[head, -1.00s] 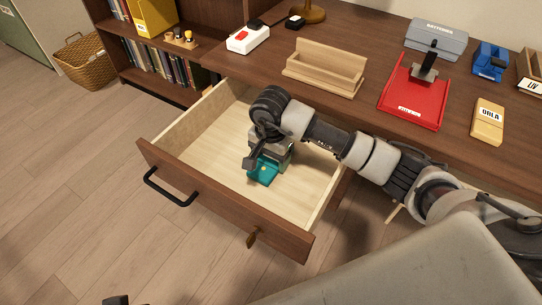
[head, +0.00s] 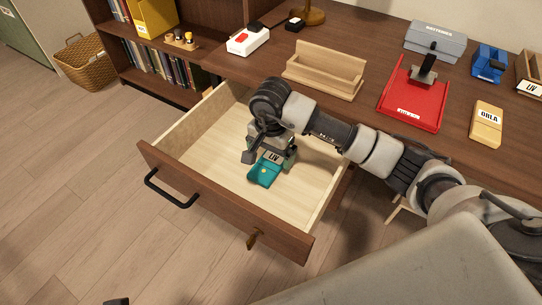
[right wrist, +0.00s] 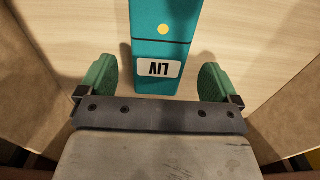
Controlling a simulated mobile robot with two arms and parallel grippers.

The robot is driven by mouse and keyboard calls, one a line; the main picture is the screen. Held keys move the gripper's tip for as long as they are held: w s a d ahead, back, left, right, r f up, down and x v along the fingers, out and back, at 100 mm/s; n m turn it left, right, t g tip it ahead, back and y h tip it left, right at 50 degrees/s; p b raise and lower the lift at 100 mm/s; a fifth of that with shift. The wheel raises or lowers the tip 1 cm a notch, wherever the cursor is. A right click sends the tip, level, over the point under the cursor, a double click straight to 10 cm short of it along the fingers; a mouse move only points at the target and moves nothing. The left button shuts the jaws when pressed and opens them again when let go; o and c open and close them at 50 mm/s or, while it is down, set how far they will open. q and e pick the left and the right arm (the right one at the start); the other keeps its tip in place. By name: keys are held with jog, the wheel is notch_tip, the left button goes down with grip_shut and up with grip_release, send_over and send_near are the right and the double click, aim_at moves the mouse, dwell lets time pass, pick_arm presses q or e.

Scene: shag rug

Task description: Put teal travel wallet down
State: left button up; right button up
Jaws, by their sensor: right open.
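The teal travel wallet (head: 264,172) lies flat on the floor of the open drawer (head: 222,143). It has a white label reading LIV and a yellow dot. It also shows in the right wrist view (right wrist: 164,48), between and ahead of the green fingertips. My right gripper (head: 272,157) is over the drawer, just above the wallet's labelled end. In the right wrist view the gripper (right wrist: 158,82) is open, with a gap on each side of the wallet. My left gripper is not clearly in view.
The drawer's wooden front (head: 222,200) and side walls surround the gripper. On the desk stand a wooden rack (head: 325,72), a red tray (head: 412,97), a yellow ORLA item (head: 487,123) and a white box with a red part (head: 247,40). The rest of the drawer floor looks empty.

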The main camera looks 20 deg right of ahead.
aim_at(271, 161)
notch_tip(271, 161, up, 9)
jog(key=p, duration=0.1)
jog(key=shift+r, duration=0.2)
dwell(0.9)
dwell(0.3)
